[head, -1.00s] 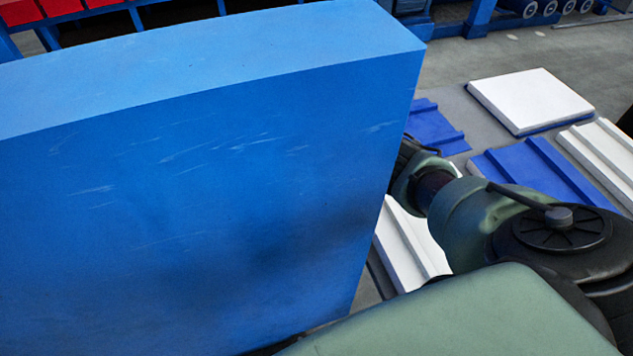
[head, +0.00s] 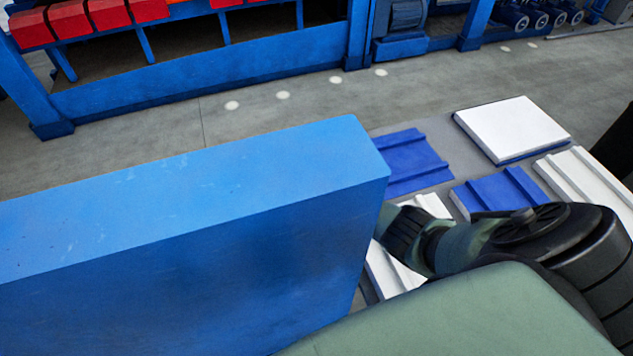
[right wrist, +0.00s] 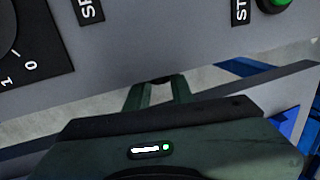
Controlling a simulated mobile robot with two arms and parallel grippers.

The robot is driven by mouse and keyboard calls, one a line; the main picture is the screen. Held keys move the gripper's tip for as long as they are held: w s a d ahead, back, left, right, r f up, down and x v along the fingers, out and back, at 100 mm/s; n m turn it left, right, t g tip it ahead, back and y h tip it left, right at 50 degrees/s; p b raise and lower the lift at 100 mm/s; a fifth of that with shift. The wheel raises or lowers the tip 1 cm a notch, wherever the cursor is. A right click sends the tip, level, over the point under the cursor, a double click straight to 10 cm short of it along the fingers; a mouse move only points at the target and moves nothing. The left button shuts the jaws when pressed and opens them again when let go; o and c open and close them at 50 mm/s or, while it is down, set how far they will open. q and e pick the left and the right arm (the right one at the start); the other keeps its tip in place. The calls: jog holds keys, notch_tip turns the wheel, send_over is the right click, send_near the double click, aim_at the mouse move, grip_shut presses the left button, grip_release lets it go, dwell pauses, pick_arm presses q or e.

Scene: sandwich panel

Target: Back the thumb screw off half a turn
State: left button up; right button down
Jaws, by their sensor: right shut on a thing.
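In the right wrist view my right gripper (right wrist: 161,88) points at the lower edge of a grey control panel (right wrist: 150,45). Its two fingers are shut on a small dark piece, the thumb screw (right wrist: 161,79), at that edge. Only a little of the screw shows between the fingertips, so its turn angle cannot be read. In the head view my right arm reaches behind a large blue housing (head: 200,270), which hides the gripper and the panel face. My left gripper is in neither view.
The panel carries a black rotary dial (right wrist: 8,35) marked 1 and 0, and a green button (right wrist: 273,4). Blue and white sheets (head: 512,130) lie on the right. A blue rack (head: 210,65) with red parts stands behind, across open floor.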

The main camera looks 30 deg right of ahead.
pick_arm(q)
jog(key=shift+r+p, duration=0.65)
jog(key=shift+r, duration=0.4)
pick_arm(e)
jog(key=shift+s+a+t, duration=0.1)
jog(key=shift+s+t, duration=0.1)
jog(key=shift+t, duration=0.5)
jog(key=shift+f, duration=0.1)
jog(key=c, duration=1.2)
grip_release()
jog(key=shift+c, duration=0.2)
jog(key=shift+r, duration=0.3)
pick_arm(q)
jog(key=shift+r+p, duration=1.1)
pick_arm(e)
jog(key=v, duration=0.7)
